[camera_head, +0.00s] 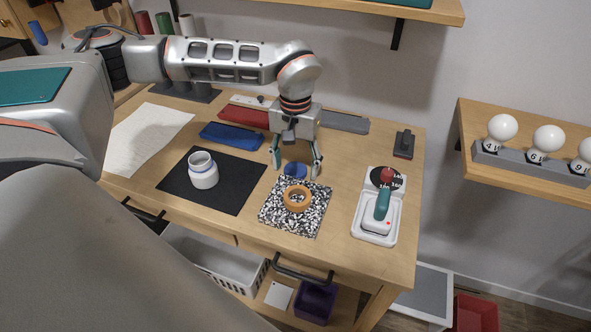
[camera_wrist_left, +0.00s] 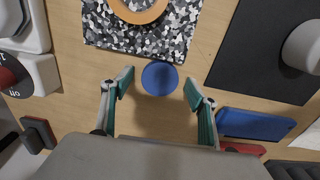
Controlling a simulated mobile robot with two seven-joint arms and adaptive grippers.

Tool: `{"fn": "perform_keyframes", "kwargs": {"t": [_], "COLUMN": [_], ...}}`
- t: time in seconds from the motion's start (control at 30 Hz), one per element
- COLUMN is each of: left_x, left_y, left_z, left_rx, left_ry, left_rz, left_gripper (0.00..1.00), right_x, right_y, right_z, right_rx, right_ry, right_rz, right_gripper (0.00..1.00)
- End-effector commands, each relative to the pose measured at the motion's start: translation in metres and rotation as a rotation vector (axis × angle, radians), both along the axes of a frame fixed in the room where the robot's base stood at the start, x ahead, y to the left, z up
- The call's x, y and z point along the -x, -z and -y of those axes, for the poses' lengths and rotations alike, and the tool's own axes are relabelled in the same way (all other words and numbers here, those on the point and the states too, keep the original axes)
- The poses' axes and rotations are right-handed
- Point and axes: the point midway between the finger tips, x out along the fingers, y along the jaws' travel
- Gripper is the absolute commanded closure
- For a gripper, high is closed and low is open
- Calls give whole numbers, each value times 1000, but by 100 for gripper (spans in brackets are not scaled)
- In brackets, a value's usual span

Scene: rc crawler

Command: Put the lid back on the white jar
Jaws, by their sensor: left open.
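A round blue lid (camera_wrist_left: 160,78) lies flat on the wood beside the speckled mat; in the head view the lid (camera_head: 295,170) shows between my fingers. My left gripper (camera_head: 296,174) points down over the lid, open, with one teal-padded finger on either side of it (camera_wrist_left: 157,92). Nothing is held. My right gripper is not in view.
A black mat (camera_head: 228,193) lies under the jar. An orange ring (camera_head: 298,199) sits on the speckled mat (camera_head: 287,224). A white joystick switch unit (camera_head: 375,225) stands at right. A blue case (camera_head: 231,136) and a red one lie behind. Paper (camera_head: 150,135) lies at left.

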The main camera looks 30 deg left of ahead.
Motion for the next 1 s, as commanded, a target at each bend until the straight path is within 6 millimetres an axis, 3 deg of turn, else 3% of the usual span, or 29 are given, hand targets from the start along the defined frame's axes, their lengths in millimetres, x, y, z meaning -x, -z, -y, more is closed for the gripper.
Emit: {"fn": "perform_keyframes", "kwargs": {"t": [0.13, 0.3, 0.77, 1.0], "left_x": [0, 0, 0, -1], "left_y": [0, 0, -5, -34], "left_z": [0, 0, 0, 0], "left_rx": [0, 0, 1, 0], "left_ry": [0, 1, 1, 0], "left_rz": [0, 0, 1, 5], "left_gripper": [41, 68, 68, 68], "right_x": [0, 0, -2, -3], "right_y": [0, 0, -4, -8], "right_z": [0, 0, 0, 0], "right_rx": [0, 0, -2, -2], "right_ry": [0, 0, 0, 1], "right_rz": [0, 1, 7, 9], "right_gripper": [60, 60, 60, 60]}}
